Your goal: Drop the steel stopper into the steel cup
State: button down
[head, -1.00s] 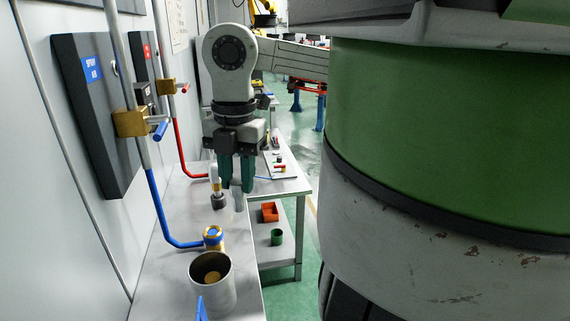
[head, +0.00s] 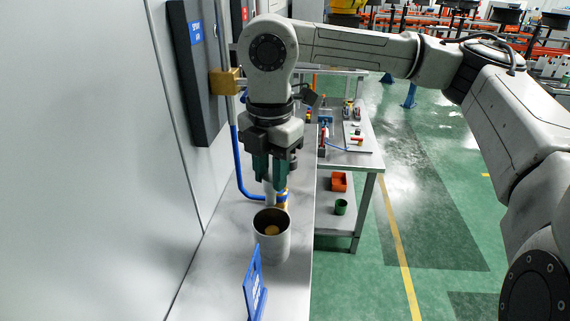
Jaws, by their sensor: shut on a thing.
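The steel cup (head: 272,247) stands upright and open on the grey bench, with a round brass-coloured thing (head: 271,230) inside it. My gripper (head: 268,180) points down with its teal fingers shut on the steel stopper (head: 269,192), a pale grey cylinder whose lower part hangs below the fingertips. In the picture the stopper is just above the cup's back rim. It looks apart from the cup, but I cannot tell whether it is over the mouth or behind it.
A blue-and-gold object (head: 281,197) stands behind the stopper, partly hidden. A blue sign (head: 255,285) stands in front of the cup. A wall with a dark panel (head: 197,70) and a blue pipe (head: 243,170) is close on the left. A second table (head: 365,166) holds small items.

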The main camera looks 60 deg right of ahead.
aim_at(272, 202)
jog(key=shift+f+b, duration=1.2)
jog(key=shift+f, duration=1.7)
jog(key=c, duration=0.7)
grip_release()
jog(key=shift+c, duration=0.2)
jog(key=shift+r, duration=0.1)
notch_tip(272, 202, up, 11)
jog(key=shift+s+f+b, duration=0.15)
jog(key=shift+f+b, duration=0.05)
jog(key=shift+b, duration=0.65)
jog(key=shift+d, duration=0.1)
